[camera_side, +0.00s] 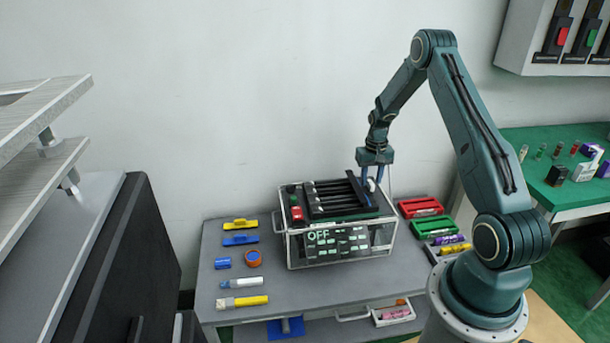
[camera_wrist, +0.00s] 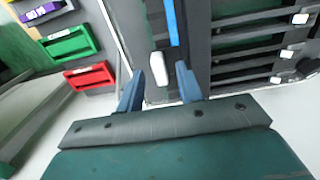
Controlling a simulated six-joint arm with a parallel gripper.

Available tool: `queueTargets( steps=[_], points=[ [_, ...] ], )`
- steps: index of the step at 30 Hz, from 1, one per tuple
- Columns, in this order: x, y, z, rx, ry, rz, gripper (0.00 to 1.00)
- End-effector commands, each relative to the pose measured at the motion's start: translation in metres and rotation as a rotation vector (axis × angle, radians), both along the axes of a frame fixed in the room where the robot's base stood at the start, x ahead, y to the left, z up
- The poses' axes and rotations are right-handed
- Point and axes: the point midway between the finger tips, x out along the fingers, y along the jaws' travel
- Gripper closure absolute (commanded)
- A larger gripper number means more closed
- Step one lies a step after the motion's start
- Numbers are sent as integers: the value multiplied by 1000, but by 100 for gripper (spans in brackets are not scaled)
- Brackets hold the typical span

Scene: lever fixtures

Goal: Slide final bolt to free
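A box fixture (camera_side: 340,243) with a display reading OFF stands on the grey table. Its black top panel carries several parallel dark bolts (camera_side: 335,190). In the wrist view, several bolts with white ends (camera_wrist: 287,53) show at the right. My gripper (camera_side: 373,182) is pointed down at the right end of the panel. In the wrist view, my gripper (camera_wrist: 160,80) has its two blue fingers spread apart. A white knob (camera_wrist: 158,64) shows between the fingers without visible contact on both sides.
Red (camera_side: 421,207) and green (camera_side: 433,227) trays lie right of the box. Yellow and blue tools and an orange-blue roll (camera_side: 253,258) lie to its left. A red button (camera_side: 296,213) sits on the panel's left edge. The table's front left is partly clear.

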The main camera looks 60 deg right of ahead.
Motion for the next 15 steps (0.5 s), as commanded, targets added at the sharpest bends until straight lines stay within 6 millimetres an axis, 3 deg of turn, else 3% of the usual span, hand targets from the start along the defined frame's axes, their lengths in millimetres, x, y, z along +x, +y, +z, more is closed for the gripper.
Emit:
queueTargets(
  steps=[12, 15],
  points=[
    [0, 0, -7, 0, 0, 0, 64],
    [0, 0, -7, 0, 0, 0, 81]
  ],
)
